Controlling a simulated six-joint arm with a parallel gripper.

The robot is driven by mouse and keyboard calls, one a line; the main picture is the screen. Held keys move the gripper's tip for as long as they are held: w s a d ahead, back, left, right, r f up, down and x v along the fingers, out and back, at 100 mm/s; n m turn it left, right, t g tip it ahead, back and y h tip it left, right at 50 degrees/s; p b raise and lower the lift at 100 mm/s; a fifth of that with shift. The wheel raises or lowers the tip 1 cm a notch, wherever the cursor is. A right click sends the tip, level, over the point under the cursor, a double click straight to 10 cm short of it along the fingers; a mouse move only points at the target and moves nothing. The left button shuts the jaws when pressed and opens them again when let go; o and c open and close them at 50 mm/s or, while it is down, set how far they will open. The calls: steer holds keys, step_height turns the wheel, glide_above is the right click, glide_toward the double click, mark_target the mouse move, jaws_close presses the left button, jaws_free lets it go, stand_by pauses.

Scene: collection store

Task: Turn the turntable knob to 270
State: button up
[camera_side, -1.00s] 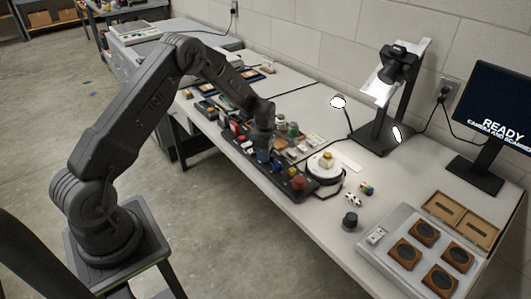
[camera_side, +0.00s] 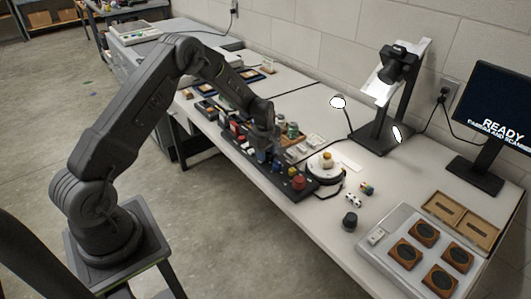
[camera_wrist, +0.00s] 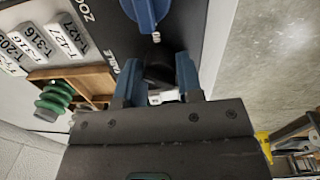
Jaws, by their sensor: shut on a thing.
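My gripper (camera_wrist: 157,82) has its two blue fingers on either side of a black knob (camera_wrist: 158,72) on the dark control panel (camera_wrist: 193,42), shut on it. The label beside this knob is partly hidden, and its pointer mark cannot be read. In the side view my gripper (camera_side: 263,154) is down at the panel, and the knob is hidden behind it. The round turntable (camera_side: 313,176) stands just right of the panel, with a pale object with a yellow top (camera_side: 327,162) on it.
A blue knob (camera_wrist: 146,10) sits close to my fingers, near a ZOOM label. White tags (camera_wrist: 42,40), a wooden tray (camera_wrist: 92,82) and a green spool-like object (camera_wrist: 54,97) lie beside the panel. A red button (camera_side: 298,182) rises at the panel's near end.

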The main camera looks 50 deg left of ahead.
steer(key=m, duration=0.6)
steer(key=shift+m, duration=0.3)
steer(key=m, duration=0.5)
steer(key=shift+h, duration=0.3)
steer(key=m, duration=0.6)
steer(key=shift+a+m+g, duration=0.1)
steer(key=shift+m+g, duration=0.2)
steer(key=m, duration=0.5)
steer(key=shift+m, duration=0.3)
steer(key=m, duration=1.1)
steer(key=shift+w+m+g, duration=0.1)
steer(key=shift+m+g, duration=0.2)
steer(key=shift+m, duration=0.1)
steer(key=m, duration=0.6)
steer(key=shift+y, duration=0.4)
steer(key=m, duration=0.6)
